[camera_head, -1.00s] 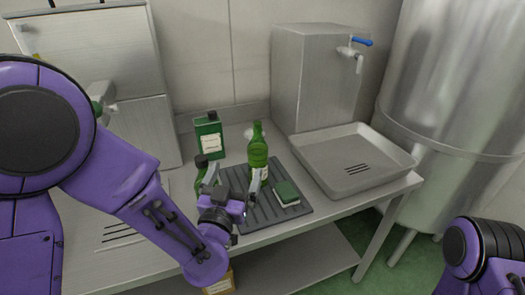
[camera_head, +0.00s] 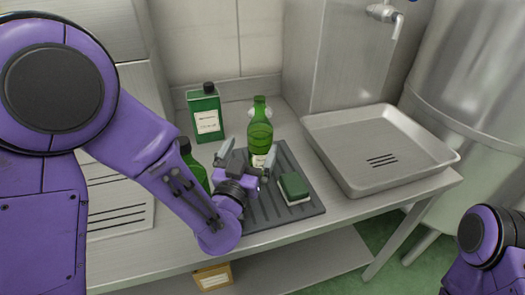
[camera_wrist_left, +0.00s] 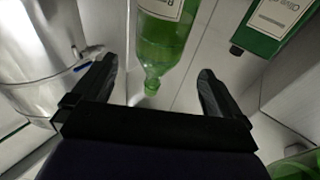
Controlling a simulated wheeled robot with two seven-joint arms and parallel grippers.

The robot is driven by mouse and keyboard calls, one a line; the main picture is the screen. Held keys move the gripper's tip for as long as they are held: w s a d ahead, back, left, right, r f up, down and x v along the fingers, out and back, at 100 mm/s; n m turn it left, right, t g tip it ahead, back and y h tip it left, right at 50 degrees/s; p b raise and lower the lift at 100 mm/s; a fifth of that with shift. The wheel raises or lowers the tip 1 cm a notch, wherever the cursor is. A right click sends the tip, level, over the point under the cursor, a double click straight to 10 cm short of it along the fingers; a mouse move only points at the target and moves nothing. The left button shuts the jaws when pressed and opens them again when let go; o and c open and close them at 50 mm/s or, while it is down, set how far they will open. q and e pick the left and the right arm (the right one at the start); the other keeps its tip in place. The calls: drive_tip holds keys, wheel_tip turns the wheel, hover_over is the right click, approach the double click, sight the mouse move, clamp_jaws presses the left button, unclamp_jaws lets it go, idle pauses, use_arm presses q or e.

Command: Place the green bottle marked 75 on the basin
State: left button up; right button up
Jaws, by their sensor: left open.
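A green glass bottle (camera_head: 260,132) stands upright at the back of the dark ribbed mat; its label is partly covered and I cannot read a 75. It also shows in the left wrist view (camera_wrist_left: 161,45), upside down, ahead of the jaws. My left gripper (camera_head: 249,160) is open in front of the bottle, its fingers pointing toward it. In the left wrist view the fingers (camera_wrist_left: 158,92) are wide apart with nothing held between them. The shallow metal basin (camera_head: 362,181) is to the right, empty, with dark slots in its floor. My right gripper is out of view.
A green rectangular tin (camera_head: 205,115) stands behind left. Another green bottle (camera_head: 194,165) is partly hidden behind my left arm. A green-and-white sponge (camera_head: 294,187) lies on the mat (camera_head: 312,206). A metal tap (camera_head: 390,15) is above the basin.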

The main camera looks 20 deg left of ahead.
sight(260, 130)
use_arm(q)
drive_tip(key=shift+w+f, duration=0.1)
drive_tip(key=shift+f, duration=0.35)
drive_tip(key=w+p, duration=0.1)
drive_tip(key=w, duration=0.1)
drive_tip(key=w+r+p, duration=0.1)
drive_tip(key=w, duration=0.1)
drive_tip(key=w+p, duration=0.1)
drive_tip(key=w, duration=0.2)
drive_tip(key=shift+r, duration=0.3)
drive_tip(key=shift+w+f, duration=0.1)
drive_tip(key=shift+w, duration=0.1)
drive_tip(key=c, duration=1.5)
drive_tip(key=shift+d+r, duration=0.1)
drive_tip(key=shift+r, duration=0.1)
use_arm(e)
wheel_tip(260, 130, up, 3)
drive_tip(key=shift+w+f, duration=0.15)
